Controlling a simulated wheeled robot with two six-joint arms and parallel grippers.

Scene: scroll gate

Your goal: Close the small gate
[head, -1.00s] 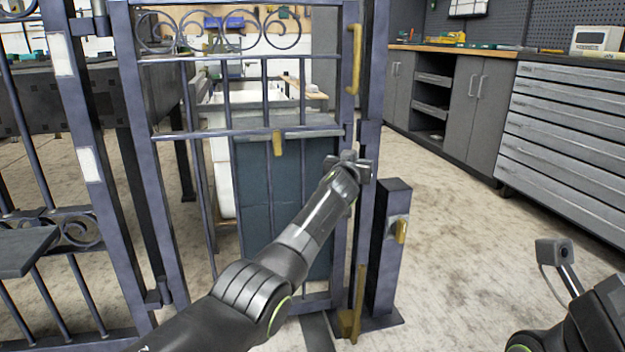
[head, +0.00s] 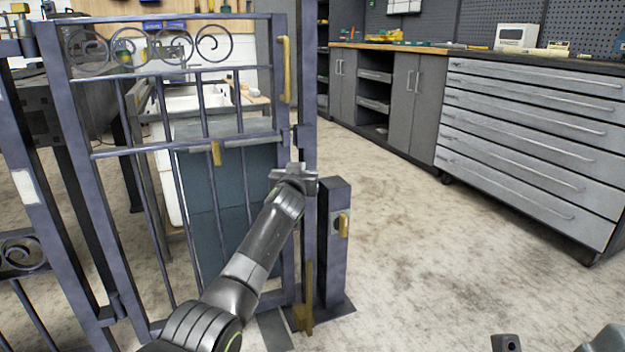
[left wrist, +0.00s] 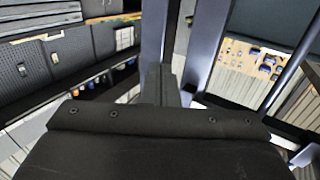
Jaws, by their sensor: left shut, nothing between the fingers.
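The small gate (head: 190,143) is a purple-grey metal frame with bars, a row of scrolls on top and a tall brass handle (head: 286,70) at its right edge. That edge stands close beside the tall gate post (head: 308,120); I cannot tell whether it touches or is latched. My left gripper (head: 293,175) is shut and empty at the gate's right edge, below the handle; contact is unclear.
A short post (head: 334,240) with a brass fitting stands right of the gate post. Open floor (head: 430,260) lies to the right, before grey cabinets and a drawer chest (head: 530,140). Fixed fence bars stand at the left.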

